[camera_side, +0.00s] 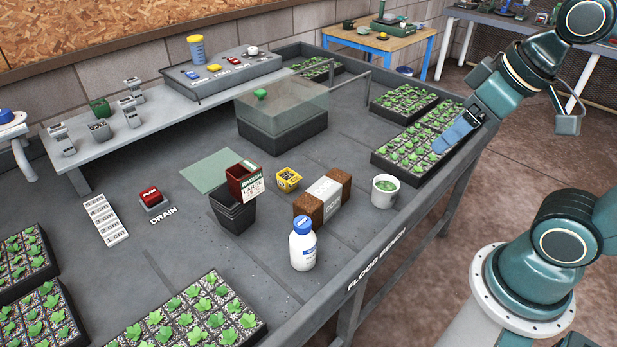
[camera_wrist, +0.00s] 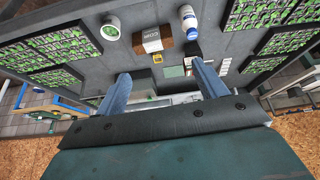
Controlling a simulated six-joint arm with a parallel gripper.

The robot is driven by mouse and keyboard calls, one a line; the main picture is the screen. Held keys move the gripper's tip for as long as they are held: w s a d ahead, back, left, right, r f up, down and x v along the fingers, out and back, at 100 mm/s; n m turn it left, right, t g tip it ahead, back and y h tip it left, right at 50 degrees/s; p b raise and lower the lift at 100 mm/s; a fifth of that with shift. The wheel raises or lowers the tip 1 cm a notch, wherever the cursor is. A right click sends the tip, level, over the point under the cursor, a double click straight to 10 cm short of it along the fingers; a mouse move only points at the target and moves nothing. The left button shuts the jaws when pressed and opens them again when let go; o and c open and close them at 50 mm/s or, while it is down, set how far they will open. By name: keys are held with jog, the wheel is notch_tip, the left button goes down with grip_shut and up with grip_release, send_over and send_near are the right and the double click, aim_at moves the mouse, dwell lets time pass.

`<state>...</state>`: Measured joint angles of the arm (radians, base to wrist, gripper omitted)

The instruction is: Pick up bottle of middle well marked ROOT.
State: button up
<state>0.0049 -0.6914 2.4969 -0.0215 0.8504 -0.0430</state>
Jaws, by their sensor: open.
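A long grey rack (camera_side: 240,80) on the back shelf holds small items in a row: blue, yellow (camera_side: 214,68) and red pieces with small labels I cannot read. I cannot tell which well is marked ROOT or whether a bottle stands in it. A white bottle with a blue cap (camera_side: 302,250) stands upright on the bench front; it also shows in the wrist view (camera_wrist: 188,20). My gripper (camera_side: 449,138) is open and empty, above the seedling tray at the right, far from the rack and the bottle. Its two blue fingers show in the wrist view (camera_wrist: 162,76).
A clear-topped dark tank (camera_side: 282,130) stands before the rack. Seedling trays (camera_side: 185,318) line the edges.

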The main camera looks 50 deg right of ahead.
jog(key=w+a+f+n+y, duration=0.2)
jog(key=w+a+f+n, duration=0.1)
jog(key=w+f, duration=0.5)
jog(key=w+a+f+n+g+y, duration=0.1)
jog(key=w+a+f+n, duration=0.3)
jog(key=w+f, duration=0.5)
notch_tip(320, 180, down, 3)
jog(key=shift+w+f+n+y, duration=0.15)
jog(key=shift+f+n+y, duration=0.05)
jog(key=shift+n+y, duration=0.55)
jog(key=shift+a+f, duration=0.1)
send_near(291, 240)
jog(key=shift+w+f, duration=0.7)
jog(key=shift+f, duration=0.35)
jog(key=shift+f, duration=0.1)
jog(key=shift+x, duration=2.45)
jog(key=shift+s, duration=0.1)
grip_shut()
